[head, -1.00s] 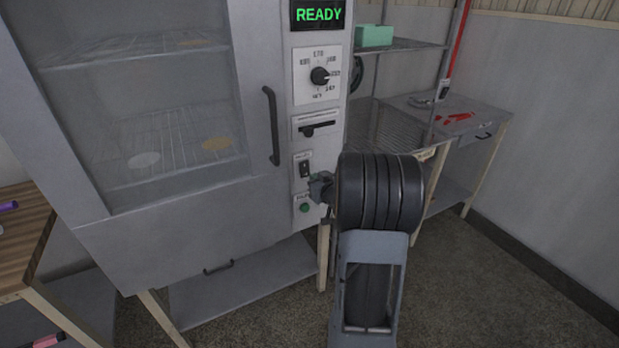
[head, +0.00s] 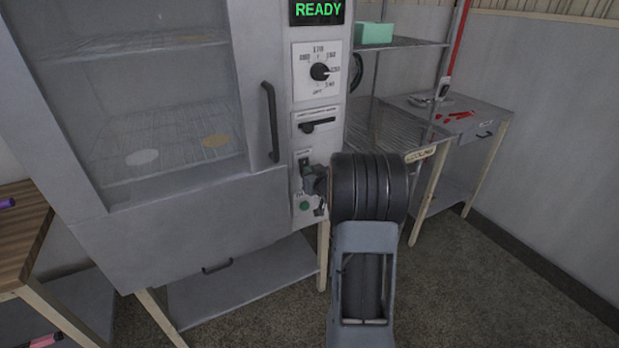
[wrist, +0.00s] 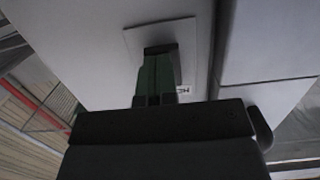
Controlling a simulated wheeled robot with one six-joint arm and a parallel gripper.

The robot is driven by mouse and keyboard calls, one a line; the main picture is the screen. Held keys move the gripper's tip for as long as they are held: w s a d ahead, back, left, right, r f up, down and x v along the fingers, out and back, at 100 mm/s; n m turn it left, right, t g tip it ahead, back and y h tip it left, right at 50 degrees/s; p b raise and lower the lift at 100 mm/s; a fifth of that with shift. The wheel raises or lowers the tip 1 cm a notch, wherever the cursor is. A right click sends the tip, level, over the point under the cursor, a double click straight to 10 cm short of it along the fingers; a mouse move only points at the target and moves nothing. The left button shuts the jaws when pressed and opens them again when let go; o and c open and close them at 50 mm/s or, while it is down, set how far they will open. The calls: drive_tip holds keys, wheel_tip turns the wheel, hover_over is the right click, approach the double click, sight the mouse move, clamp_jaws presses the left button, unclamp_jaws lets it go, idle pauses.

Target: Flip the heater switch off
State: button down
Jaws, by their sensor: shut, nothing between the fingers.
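Above the switch are a black slide lever (head: 319,125), a dial (head: 320,72) and a green READY display (head: 318,11). The oven door handle (head: 270,122) stands out just left of the panel. A wire shelf and a side table (head: 455,112) stand to the right.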

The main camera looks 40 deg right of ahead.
drive_tip(key=s+a+f+t+b, duration=0.2)
drive_tip(key=s+t+b, duration=0.1)
drive_tip(key=s+b, duration=0.6)
drive_tip(key=shift+s+f+h, duration=0.3)
drive_tip(key=shift+s+f, duration=0.1)
drive_tip(key=shift+s, duration=1.8)
drive_tip(key=shift+d, duration=0.1)
